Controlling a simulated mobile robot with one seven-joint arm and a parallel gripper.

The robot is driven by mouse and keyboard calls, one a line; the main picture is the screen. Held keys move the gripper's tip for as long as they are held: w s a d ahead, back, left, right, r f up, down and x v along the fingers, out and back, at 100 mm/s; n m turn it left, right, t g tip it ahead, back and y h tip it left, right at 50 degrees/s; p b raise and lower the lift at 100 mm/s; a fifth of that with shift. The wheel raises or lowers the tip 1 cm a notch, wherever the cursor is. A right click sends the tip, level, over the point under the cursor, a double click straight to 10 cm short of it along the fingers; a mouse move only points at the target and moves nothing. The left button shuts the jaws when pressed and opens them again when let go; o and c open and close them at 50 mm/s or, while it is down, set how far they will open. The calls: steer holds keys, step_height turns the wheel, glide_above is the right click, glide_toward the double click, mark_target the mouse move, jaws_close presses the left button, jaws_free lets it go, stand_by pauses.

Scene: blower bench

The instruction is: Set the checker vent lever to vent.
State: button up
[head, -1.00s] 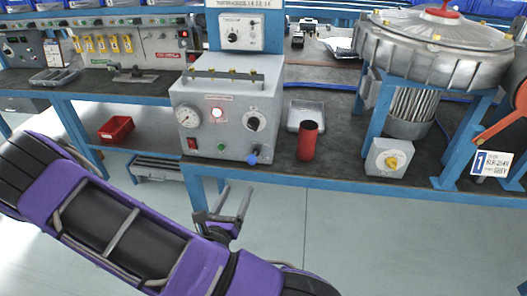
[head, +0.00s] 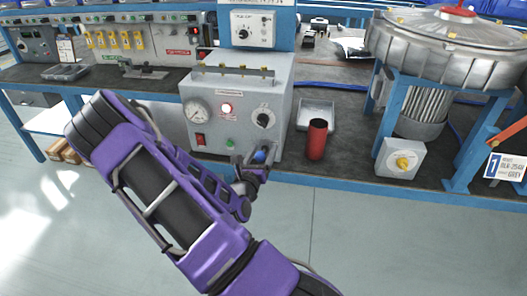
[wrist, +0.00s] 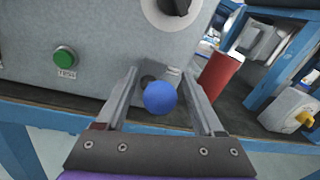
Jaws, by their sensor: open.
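In the wrist view the blue ball (wrist: 160,98) sits between the two fingers, with a gap on each side. My gripper (wrist: 159,72) is open around it and not closed on it. In the head view my gripper (head: 250,166) is at the lever, and the lever's shaft is mostly hidden.
A red cylinder (head: 316,140) stands just right of the checker, near the right finger in the wrist view. A green button (wrist: 65,57) is left of the lever. A grey box with a yellow knob (head: 400,160) is farther right. The floor before the bench is clear.

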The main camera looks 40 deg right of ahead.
steer(key=shift+w+d, duration=0.15)
steer(key=shift+d, duration=0.15)
jaws_close()
stand_by(1.3)
